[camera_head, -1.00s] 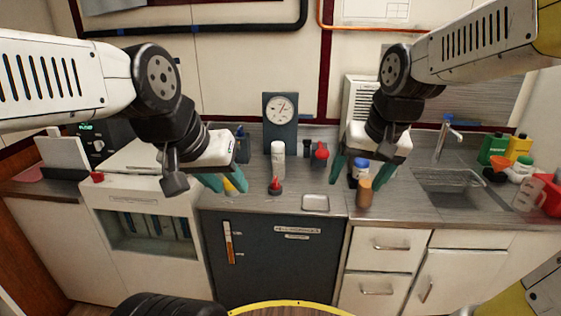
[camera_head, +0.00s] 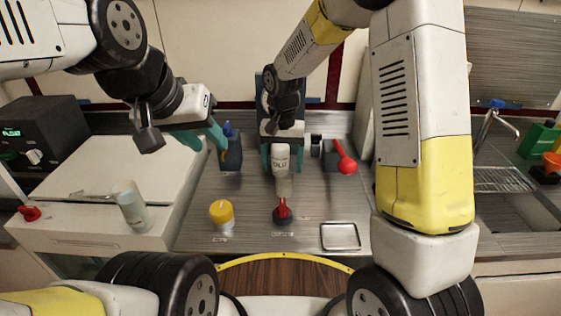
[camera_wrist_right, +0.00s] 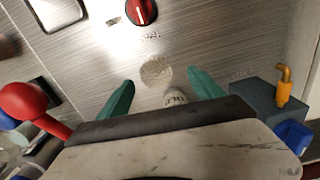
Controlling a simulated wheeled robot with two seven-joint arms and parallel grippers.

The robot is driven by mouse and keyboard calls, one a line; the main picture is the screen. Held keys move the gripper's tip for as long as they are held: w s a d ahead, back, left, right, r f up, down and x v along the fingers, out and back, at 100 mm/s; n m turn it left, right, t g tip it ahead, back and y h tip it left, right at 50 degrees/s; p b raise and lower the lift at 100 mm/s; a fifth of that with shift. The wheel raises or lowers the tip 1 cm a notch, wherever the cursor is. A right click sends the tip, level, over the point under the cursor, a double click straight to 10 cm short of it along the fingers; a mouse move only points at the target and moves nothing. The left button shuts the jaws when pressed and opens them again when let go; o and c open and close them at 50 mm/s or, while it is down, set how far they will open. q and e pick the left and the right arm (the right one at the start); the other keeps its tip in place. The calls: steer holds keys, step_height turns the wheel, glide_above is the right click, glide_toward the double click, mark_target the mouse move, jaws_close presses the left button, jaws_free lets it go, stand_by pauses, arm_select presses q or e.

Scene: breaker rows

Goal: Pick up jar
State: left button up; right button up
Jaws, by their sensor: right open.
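In the right wrist view the fingers (camera_wrist_right: 158,92) are well apart. A short jar with a yellow lid (camera_head: 221,212) stands on the counter to the left. A pale cylindrical container (camera_head: 131,206) is at the far left. My left gripper (camera_head: 205,138) is open and empty above the counter's left part.
A red-knobbed black device (camera_head: 283,211) is in front of the bottle. A metal tray (camera_head: 340,236) lies to its right. A red-ended item (camera_head: 346,163) and a dark block with a blue top (camera_head: 231,152) flank the bottle. The sink (camera_head: 500,180) is at right.

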mark_target(284, 183)
steer(key=f, duration=0.8)
steer(key=shift+s+d, duration=0.1)
steer(key=shift+d, duration=0.2)
steer(key=shift+r, duration=0.1)
steer(key=shift+c, duration=0.3)
